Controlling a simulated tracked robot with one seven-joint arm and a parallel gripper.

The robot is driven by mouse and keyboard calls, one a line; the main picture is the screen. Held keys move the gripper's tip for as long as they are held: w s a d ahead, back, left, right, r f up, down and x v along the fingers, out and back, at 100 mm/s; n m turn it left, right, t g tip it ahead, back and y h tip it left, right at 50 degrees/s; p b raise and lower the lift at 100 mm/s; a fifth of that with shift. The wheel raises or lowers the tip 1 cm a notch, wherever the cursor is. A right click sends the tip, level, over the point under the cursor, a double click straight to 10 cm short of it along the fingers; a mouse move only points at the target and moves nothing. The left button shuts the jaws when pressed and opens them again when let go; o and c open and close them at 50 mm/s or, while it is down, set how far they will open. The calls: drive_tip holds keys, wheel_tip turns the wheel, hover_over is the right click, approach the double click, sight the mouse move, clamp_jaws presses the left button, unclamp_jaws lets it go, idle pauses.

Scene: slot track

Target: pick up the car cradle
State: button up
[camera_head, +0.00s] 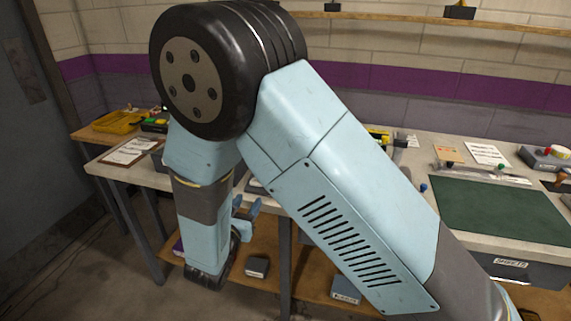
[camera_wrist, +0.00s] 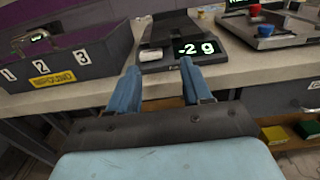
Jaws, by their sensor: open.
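My gripper (camera_wrist: 162,70) is open, its two blue fingers wide apart with nothing between them. In the head view it shows as blue fingers (camera_head: 246,208) in front of the bench, partly hidden by my arm. In the wrist view the fingertips point at the front of a black scale (camera_wrist: 174,28) whose display reads -29.
A dark impound box (camera_wrist: 62,62) with slots numbered 1, 2 and 3 stands left of the scale. A grey control box (camera_wrist: 272,32) with a red knob stands right. The bench edge (camera_wrist: 235,77) lies below the scale. A green mat (camera_head: 500,210) covers the bench at right.

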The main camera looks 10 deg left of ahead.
drive_tip(key=w, duration=0.8)
drive_tip(key=shift+d, duration=0.3)
drive_tip(key=shift+w+d+f, duration=0.1)
drive_tip(key=shift+w+f, duration=0.05)
drive_tip(key=shift+w, duration=1.15)
drive_tip(key=shift+w+d+f, duration=0.1)
drive_tip(key=shift+w, duration=1.2)
drive_tip(key=shift+c, duration=0.5)
drive_tip(key=c, duration=0.6)
